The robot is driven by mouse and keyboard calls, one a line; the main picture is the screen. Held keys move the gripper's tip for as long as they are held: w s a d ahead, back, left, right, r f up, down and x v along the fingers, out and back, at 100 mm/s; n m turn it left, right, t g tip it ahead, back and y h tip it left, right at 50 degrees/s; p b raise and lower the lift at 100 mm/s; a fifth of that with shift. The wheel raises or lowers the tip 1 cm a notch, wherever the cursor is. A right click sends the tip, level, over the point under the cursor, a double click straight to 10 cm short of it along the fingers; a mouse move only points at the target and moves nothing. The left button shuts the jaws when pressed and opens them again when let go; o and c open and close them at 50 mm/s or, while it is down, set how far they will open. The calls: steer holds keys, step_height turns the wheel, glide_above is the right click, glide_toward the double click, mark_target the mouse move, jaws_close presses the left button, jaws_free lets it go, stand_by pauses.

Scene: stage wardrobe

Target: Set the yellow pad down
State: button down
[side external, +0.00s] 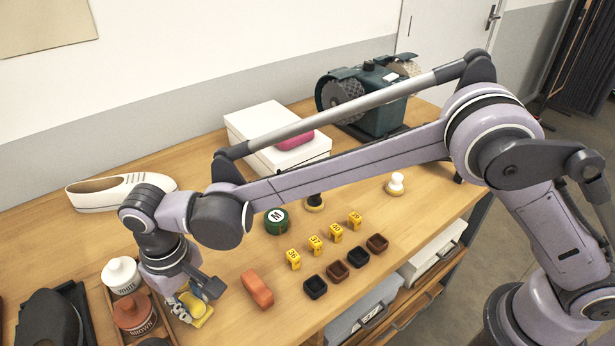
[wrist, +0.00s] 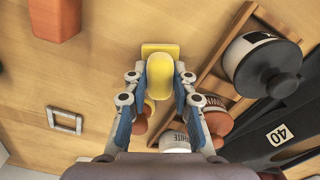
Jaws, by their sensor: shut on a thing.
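The yellow pad (side external: 203,318) is in my gripper (side external: 190,300), near the front of the wooden bench, beside the bottle tray. In the wrist view, the pad (wrist: 160,49) shows as a flat yellow plate with a rounded yellow grip. My gripper's fingers (wrist: 160,80) are shut on that grip from both sides. The plate extends past the fingertips. The bench surface lies below it; I cannot tell whether the pad touches it. The fingers partly hide the grip in the side view.
A wooden tray (side external: 110,298) with white and brown bottles stands close on the left. An orange block (side external: 256,289) lies to the right. Beyond it are several yellow tags, small dark cups (side external: 315,287) and a green tin (side external: 276,221). Bare wood lies between pad and block.

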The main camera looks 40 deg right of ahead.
mark_target(190, 300)
steer(key=c, duration=1.1)
jaws_free()
step_height(190, 300, up, 12)
steer(key=w+d+r+m+t, duration=0.1)
steer(key=d+r, duration=0.1)
steer(key=d, duration=0.3)
steer(key=w+d+r, duration=0.2)
steer(key=d, duration=0.3)
steer(key=s+d+r+m+t+y, duration=0.1)
steer(key=s+d+r+t, duration=0.1)
steer(key=d, duration=1.2)
steer(key=s+d+f+m+t, duration=0.1)
steer(key=s+d+f, duration=0.1)
steer(key=d, duration=0.4)
steer(key=s+d+f+t, duration=0.1)
steer(key=s+d+f, duration=0.1)
steer(key=s+d, duration=0.3)
steer(key=s+d+f+m+t+h, duration=0.1)
steer(key=s+d+f+t, duration=0.1)
steer(key=d, duration=0.6)
steer(key=shift+s+f+m, duration=0.3)
steer(key=shift+s+f, duration=0.25)
steer(key=shift+s, duration=0.1)
